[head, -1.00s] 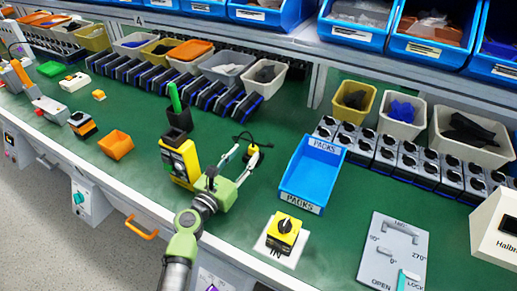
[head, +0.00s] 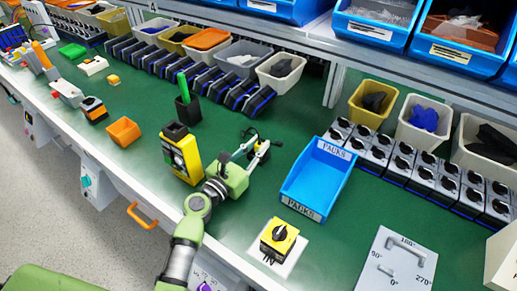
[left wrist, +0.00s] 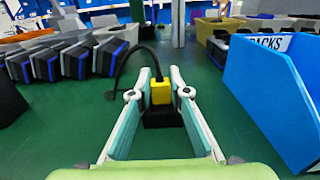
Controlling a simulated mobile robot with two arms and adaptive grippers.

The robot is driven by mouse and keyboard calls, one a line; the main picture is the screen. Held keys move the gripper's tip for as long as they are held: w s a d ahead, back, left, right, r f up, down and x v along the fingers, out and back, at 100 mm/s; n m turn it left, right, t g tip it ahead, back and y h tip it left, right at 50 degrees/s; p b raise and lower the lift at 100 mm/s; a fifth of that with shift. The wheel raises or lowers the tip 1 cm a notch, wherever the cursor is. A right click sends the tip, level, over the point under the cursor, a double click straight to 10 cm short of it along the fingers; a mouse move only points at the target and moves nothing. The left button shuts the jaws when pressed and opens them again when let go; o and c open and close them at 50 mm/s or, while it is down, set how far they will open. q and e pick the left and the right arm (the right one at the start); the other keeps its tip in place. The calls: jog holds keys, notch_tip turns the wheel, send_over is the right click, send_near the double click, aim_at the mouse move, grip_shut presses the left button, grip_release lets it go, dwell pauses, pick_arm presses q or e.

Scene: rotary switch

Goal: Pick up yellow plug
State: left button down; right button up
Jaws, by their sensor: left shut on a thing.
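The yellow plug (left wrist: 161,92) stands between my left gripper's fingertips in the left wrist view, on a dark block-like base. A thin black cable arches from it to the left. My left gripper (left wrist: 160,86) is shut on the plug, a finger on each side. In the head view my left gripper (head: 257,147) is low over the green bench, left of the blue PACKS bin, and its fingers mostly hide the plug. The black cable shows just beyond the fingertips. My right gripper is not in view.
The blue PACKS bin (head: 317,178) stands close to the right of my gripper. A yellow-black device (head: 181,155) and a black cup (head: 188,110) are to its left. A yellow rotary switch (head: 279,238) is nearer the front edge. Bare green bench lies between these.

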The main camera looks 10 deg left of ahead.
pick_arm(q)
notch_tip(320, 180, up, 4)
jog(key=shift+s+a+f+p, duration=0.1)
jog(key=shift+s+p, duration=0.05)
jog(key=shift+p, duration=1.05)
jog(key=s+a+r+p, duration=0.2)
jog(key=s+a+r, duration=0.2)
jog(key=s+r, duration=0.5)
jog(key=s, duration=0.4)
jog(key=shift+a, duration=0.1)
